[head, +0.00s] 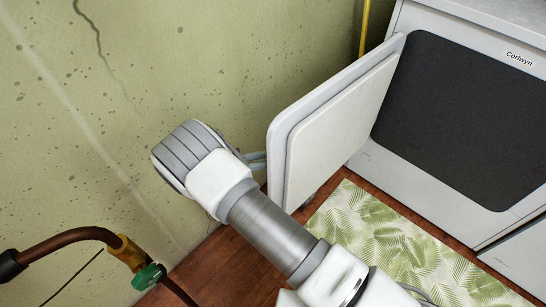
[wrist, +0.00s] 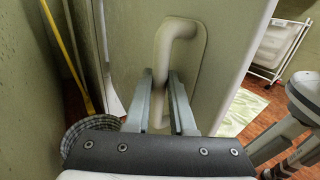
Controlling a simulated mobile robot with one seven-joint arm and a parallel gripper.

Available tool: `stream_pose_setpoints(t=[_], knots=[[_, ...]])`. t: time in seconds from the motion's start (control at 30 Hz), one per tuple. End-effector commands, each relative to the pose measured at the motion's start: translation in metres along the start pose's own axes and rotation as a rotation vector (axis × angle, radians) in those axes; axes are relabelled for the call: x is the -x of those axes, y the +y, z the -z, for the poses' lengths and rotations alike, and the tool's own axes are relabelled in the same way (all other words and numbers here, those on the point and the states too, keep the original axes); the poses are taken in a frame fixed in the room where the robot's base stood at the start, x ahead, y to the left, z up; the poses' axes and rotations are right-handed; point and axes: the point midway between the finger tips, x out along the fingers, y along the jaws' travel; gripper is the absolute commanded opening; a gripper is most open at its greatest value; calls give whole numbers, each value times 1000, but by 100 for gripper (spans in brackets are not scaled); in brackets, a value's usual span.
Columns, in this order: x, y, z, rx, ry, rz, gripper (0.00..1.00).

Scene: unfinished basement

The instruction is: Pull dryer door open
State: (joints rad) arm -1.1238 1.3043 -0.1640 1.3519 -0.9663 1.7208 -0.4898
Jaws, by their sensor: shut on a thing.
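The white dryer (head: 373,160) stands at the right in the head view, its dark opening (head: 455,115) exposed. Its door (head: 335,130) is swung wide open and sticks out to the left of the opening. In the wrist view the outer face of the door (wrist: 222,50) carries a pale curved handle (wrist: 175,30). My gripper (wrist: 161,78) is shut on the lower part of this handle, one finger on each side. In the head view my gripper (head: 256,161) is at the door's outer side, and the door hides the handle.
A green wall (head: 200,60) is close to my arm and the door. A leaf-pattern mat (head: 385,240) lies in front of the dryer. A brown pipe with a green valve (head: 147,276) is at the lower left. A checkered basket (wrist: 85,140) and a rack with a white bin (wrist: 280,45) also show.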

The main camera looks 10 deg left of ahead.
Motion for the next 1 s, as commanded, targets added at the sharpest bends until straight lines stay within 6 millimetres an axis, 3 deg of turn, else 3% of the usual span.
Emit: stream_pose_setpoints(t=[0.07, 0.1, 0.27, 0.73, 1.0], knots=[[-5, 2, -3, -4, -10, 3, 0], [-5, 2, -3, -4, -10, 3, 24], [-4, 2, -2, -3, -7, 2, 52], [2, 0, -1, -2, -3, 0, 52], [38, 1, -1, -3, -3, -2, 52]])
